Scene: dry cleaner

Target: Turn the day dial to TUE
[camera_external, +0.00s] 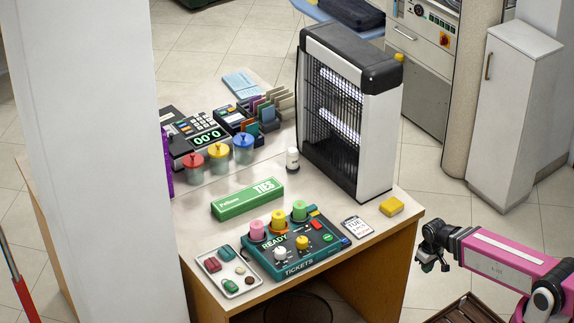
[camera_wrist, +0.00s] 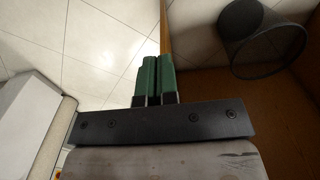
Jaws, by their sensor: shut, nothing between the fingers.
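A dark green ticket machine (camera_external: 290,262) marked READY and TICKETS lies on the counter's front part. Pink, yellow and green knobs stand along its back edge. A white knob (camera_external: 281,255) and a yellow knob (camera_external: 302,243) sit nearer its front. Their small markings are unreadable, so I cannot tell which is the day dial or its setting. A card (camera_external: 357,226) reading TUE lies right of the machine. My gripper (camera_external: 432,267) hangs beyond the counter's right edge, apart from the machine. Its green fingers (camera_wrist: 157,62) are together and empty in the wrist view; no dial shows there.
A tall insect-killer lamp (camera_external: 380,140) stands behind the machine. A yellow block (camera_external: 392,206) lies at the counter's right corner. A green TIES box (camera_external: 247,200) and a small tray (camera_external: 254,284) lie nearby. A dark round bin (camera_wrist: 262,45) is under the counter.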

